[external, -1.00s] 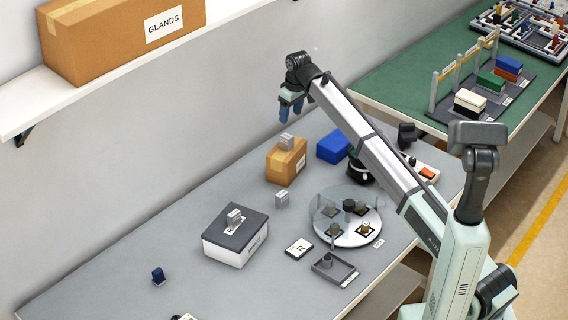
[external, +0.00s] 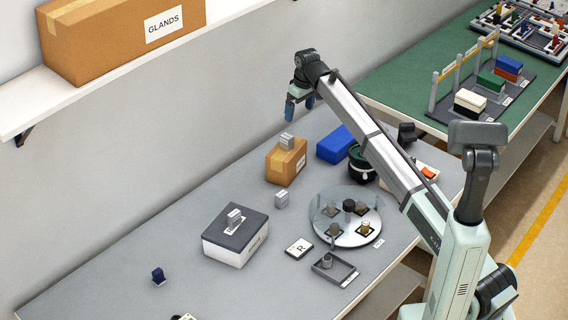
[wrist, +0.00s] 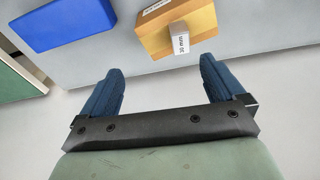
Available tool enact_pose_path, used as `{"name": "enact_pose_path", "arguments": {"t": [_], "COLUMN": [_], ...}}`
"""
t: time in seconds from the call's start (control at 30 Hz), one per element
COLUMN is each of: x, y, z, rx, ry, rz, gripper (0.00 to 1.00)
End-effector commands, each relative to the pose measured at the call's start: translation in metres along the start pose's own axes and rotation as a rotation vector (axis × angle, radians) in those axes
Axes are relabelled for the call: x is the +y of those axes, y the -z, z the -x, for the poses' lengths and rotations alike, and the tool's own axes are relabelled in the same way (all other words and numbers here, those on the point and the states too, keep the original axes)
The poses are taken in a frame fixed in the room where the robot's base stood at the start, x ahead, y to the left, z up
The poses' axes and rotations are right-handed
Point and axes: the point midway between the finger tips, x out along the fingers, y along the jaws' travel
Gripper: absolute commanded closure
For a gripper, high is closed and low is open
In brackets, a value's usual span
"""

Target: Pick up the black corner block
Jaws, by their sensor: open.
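My gripper (external: 300,104) is open and empty, raised above the back of the grey table near the wall. Its two blue fingers also show spread apart in the wrist view (wrist: 160,75), with nothing between them. I cannot pick out the black corner block for certain. A small black object (external: 407,133) stands at the back right, beyond my arm, but its shape is too small to tell. A black piece (external: 349,206) is also on the round turntable (external: 345,239). No black block shows in the wrist view.
A cardboard box (external: 286,163) with a grey labelled block on top stands below my gripper, beside a blue box (external: 335,146) and a dark round container (external: 361,168). The left table is mostly clear.

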Motion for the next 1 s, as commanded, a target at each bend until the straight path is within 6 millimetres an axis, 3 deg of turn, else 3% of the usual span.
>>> {"name": "enact_pose_path", "arguments": {"t": [0.03, 0.3, 0.5, 0.7, 1.0], "x": [0.024, 0.162, 0.252, 0.311, 0.38], "y": [-0.006, -0.055, -0.101, -0.138, -0.191], "z": [-0.001, -0.01, -0.017, -0.023, -0.031], "rx": [-0.002, -0.019, -0.034, -0.048, -0.075], "ry": [-0.004, -0.021, -0.032, -0.039, -0.049], "rz": [-0.027, -0.185, -0.293, -0.368, -0.588], "gripper": [0.04, 0.04, 0.04, 0.04, 0.04]}}
